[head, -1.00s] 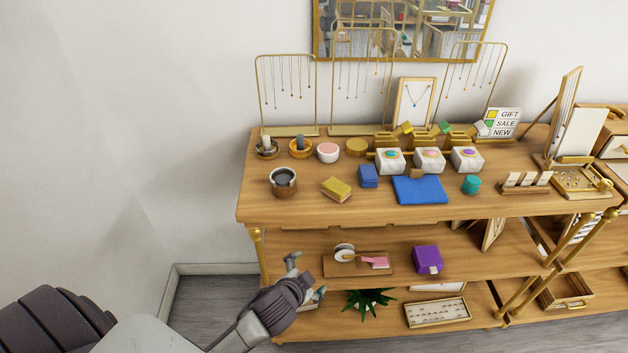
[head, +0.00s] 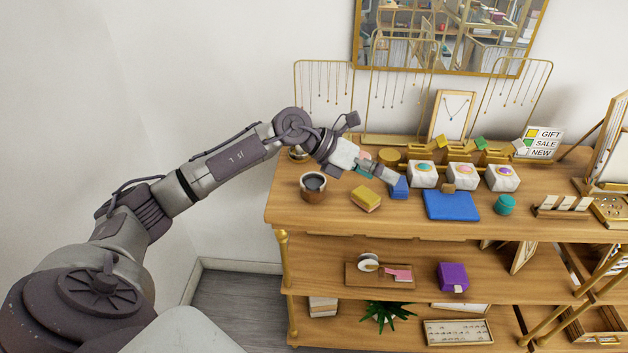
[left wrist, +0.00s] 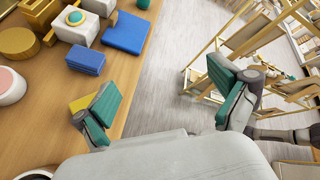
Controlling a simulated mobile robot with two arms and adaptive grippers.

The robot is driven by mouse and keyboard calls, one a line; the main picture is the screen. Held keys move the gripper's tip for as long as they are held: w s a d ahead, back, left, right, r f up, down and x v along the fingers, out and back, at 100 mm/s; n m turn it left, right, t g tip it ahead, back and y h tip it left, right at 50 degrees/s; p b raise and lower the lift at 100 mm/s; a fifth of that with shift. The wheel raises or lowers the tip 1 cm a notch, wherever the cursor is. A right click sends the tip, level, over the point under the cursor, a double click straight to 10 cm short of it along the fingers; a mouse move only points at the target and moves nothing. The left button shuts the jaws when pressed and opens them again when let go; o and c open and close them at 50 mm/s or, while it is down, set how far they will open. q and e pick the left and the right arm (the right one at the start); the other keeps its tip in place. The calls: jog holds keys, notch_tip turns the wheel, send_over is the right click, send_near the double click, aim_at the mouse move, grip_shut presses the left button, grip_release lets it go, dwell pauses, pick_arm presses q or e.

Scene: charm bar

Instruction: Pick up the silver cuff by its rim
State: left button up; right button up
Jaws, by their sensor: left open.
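I cannot pick out a silver cuff in either current view. My left gripper (head: 370,147) is open and empty over the left part of the tabletop. Its two green-padded fingers stand wide apart in the left wrist view (left wrist: 168,105), with floor between them. In the head view the gripper hides the small dishes behind it and part of the pink-topped pot. A dark-filled brown cup (head: 313,187) stands in front of and below the gripper. My right gripper is not in view.
On the wooden table (head: 290,217), a yellow block (head: 366,198), a blue box (head: 399,189) and a blue pad (head: 452,205) lie near the gripper. White display blocks (head: 422,174) stand behind the pad. Necklace stands line the back.

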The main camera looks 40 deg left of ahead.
pick_arm(q)
jog(key=s+a+r+g+y, duration=0.25)
jog(key=a+y, duration=0.55)
jog(key=a, duration=1.1)
jog(key=p, duration=0.3)
send_near(320, 181)
jog(key=shift+w+d+f+m, duration=0.1)
jog(key=shift+f+m, duration=0.05)
jog(key=shift+f, duration=0.3)
jog(key=shift+w+d+f+m, duration=0.1)
jog(key=shift+w+f+m, duration=0.05)
jog(key=shift+f, duration=0.25)
jog(key=shift+w+d+f, duration=0.1)
jog(key=shift+w+f, duration=0.05)
jog(key=shift+f, duration=0.35)
jog(key=p+x, duration=0.2)
jog(key=x, duration=0.1)
jog(key=shift+w+f, duration=0.1)
jog(key=shift+f, duration=0.2)
jog(key=shift+w+f, duration=0.15)
jog(key=shift+f, duration=0.3)
jog(key=shift+c, duration=0.4)
jog(key=shift+r, duration=0.1)
jog(key=c, duration=1.1)
